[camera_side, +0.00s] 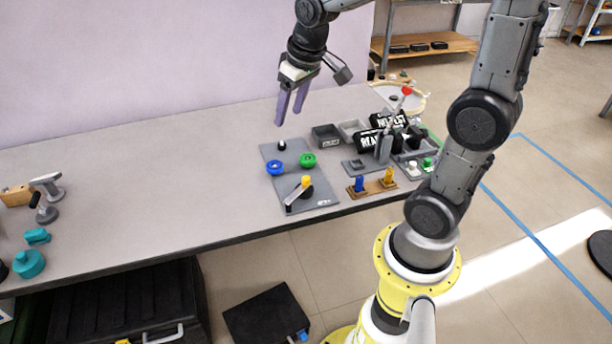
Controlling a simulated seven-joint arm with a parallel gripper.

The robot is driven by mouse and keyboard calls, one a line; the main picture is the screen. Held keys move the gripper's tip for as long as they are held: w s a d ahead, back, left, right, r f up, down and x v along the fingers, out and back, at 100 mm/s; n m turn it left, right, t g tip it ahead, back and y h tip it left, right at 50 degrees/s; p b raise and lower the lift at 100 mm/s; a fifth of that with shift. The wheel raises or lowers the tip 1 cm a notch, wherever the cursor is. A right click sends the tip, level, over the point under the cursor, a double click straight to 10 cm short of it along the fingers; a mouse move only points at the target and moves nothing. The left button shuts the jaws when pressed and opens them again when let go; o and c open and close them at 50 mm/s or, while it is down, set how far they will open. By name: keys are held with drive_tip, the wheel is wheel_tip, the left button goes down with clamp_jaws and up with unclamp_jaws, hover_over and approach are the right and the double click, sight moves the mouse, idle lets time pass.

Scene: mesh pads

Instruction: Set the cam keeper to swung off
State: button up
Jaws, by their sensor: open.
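A grey panel (322,198) lies on the table below and right of my gripper. On it a lever (297,194) with a light arm, a yellow knob and a black hub sits near the front edge. It may be the cam keeper, but I cannot tell for certain at this size, nor which setting it is in. A blue ring-shaped knob (275,168), a green one (308,160) and a small black knob (282,145) are on the same panel. My gripper (290,118) is open and empty, with purple fingers pointing down, above the panel's back end and touching nothing.
Right of the panel are a wooden block with a blue and a yellow peg (374,186), dark and grey trays (326,136), black signs (368,141) and a red-tipped stick (406,91). Teal parts (30,262) and a clamp (46,186) lie far left. The table's middle left is clear.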

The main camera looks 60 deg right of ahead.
drive_tip(key=w+d+f+m+g, duration=0.2)
drive_tip(key=w+d+f, duration=0.1)
drive_tip(key=d+f, duration=0.45)
drive_tip(key=g+y, duration=0.1)
approach(306, 178)
drive_tip(key=shift+m, duration=0.3)
wheel_tip(306, 178, down, 9)
drive_tip(key=shift+w+f, duration=0.1)
clamp_jaws()
idle(1.0)
